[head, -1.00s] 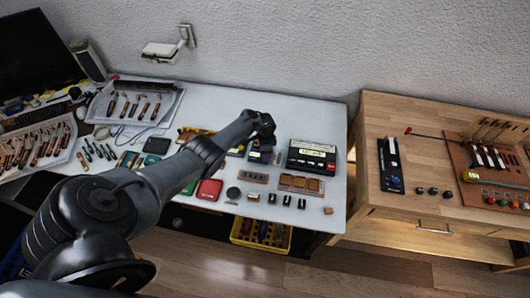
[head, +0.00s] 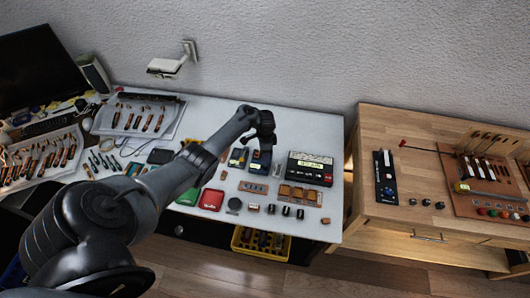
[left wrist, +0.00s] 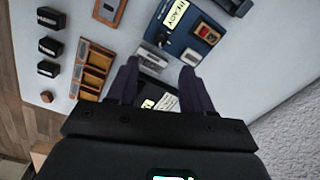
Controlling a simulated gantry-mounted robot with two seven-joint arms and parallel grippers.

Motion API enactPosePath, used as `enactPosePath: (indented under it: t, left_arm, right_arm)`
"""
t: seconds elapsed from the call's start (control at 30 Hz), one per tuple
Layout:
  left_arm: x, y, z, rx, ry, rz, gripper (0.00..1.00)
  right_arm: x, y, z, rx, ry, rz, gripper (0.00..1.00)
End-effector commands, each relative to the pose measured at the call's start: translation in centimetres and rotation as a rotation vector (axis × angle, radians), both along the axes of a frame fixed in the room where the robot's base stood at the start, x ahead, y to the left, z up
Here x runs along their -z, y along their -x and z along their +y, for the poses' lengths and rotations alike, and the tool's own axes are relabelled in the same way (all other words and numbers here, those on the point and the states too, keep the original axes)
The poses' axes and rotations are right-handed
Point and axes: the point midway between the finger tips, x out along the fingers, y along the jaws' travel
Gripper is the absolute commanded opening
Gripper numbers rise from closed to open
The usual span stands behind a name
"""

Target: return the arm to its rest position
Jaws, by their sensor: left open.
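My left arm (head: 160,192) reaches in from the lower left of the head view across the white table (head: 325,215). Its gripper (head: 262,138) hangs above the back part of the table, just over a dark blue box (head: 259,162). In the left wrist view the two dark fingers (left wrist: 161,78) stand apart with nothing held between them. A black box with a light label (left wrist: 152,92) shows below and between them. Whether the fingers touch anything is not clear, but they look apart from it. My right gripper is in neither view.
A black labelled box (head: 310,168) stands right of the gripper. Small wooden trays (head: 299,194), black blocks (head: 286,211) and a red case (head: 211,199) lie in front. A wooden workbench (head: 400,120) stands at the right. A wall bracket (head: 172,65) juts out at the back left.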

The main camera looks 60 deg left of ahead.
Motion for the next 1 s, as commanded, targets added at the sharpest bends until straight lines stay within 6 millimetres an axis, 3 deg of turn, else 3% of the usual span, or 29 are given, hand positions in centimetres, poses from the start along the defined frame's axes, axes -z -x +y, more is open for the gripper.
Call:
enactPosePath:
  t: [0.37, 0.57, 0.67, 0.8, 1.0]
  left_arm:
    - [0.4, 0.1, -0.4, 0.008, -0.031, 0.001, 0.51]
    - [1.7, 0.7, -3.1, 0.038, -0.14, -0.013, 0.51]
    - [2.2, 1.6, -6.1, 0.054, -0.199, -0.037, 0.51]
    - [1.9, 3.7, -12.1, 0.064, -0.241, -0.092, 0.51]
    - [-0.9, 8.8, -21.9, 0.029, -0.203, -0.185, 0.51]
  right_arm:
    - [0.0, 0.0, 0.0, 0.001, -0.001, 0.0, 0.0]
    - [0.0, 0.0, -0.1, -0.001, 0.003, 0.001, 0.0]
    - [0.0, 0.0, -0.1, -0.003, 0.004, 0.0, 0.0]
    - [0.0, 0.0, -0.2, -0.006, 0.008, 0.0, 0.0]
    - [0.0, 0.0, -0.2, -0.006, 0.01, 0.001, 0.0]
